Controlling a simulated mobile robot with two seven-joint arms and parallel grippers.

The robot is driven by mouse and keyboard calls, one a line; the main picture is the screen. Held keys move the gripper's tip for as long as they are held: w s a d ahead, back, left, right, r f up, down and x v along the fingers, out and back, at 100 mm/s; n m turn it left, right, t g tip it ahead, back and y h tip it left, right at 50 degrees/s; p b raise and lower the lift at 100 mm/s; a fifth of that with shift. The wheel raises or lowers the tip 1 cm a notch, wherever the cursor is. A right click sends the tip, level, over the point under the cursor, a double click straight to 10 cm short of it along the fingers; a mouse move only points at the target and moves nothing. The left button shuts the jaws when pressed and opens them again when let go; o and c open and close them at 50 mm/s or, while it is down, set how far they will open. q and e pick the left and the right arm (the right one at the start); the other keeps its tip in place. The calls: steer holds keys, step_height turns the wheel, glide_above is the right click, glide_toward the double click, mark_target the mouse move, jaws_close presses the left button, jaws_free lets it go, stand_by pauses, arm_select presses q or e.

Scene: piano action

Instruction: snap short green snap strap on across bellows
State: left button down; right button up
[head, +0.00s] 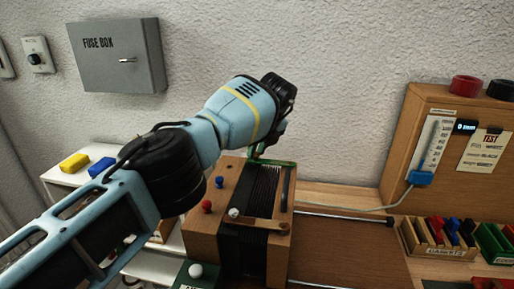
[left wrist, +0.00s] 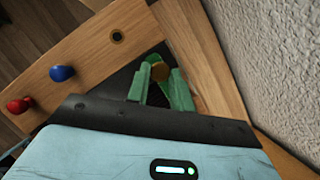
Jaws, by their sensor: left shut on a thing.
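The bellows (head: 262,188) are black and pleated, set in a wooden block (head: 202,238). A narrow green strap (head: 284,163) lies at the far end of the bellows. My left gripper (head: 256,152) is there, shut on the green strap. In the left wrist view my green fingertips (left wrist: 160,85) are close around the strap, with a brass-coloured round stud (left wrist: 159,71) between them. Whether the strap's end is snapped on is hidden by the fingers. My right gripper is not in view.
A red peg (head: 207,206) and a blue peg (head: 219,182) stick up from the block beside the bellows. The wall is close behind. A wooden panel (head: 408,115) with a gauge and small part bins (head: 440,250) stand at the right.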

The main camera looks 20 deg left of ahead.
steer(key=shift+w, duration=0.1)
arm_select(q)
steer(key=c, duration=1.2)
jaws_free()
steer(key=shift+s, duration=0.1)
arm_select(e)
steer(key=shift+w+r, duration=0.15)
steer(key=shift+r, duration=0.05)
arm_select(q)
steer(key=v, duration=0.8)
steer(key=shift+p, duration=0.3)
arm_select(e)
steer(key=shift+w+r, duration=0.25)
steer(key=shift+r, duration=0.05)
arm_select(q)
steer(key=shift+f, duration=0.1)
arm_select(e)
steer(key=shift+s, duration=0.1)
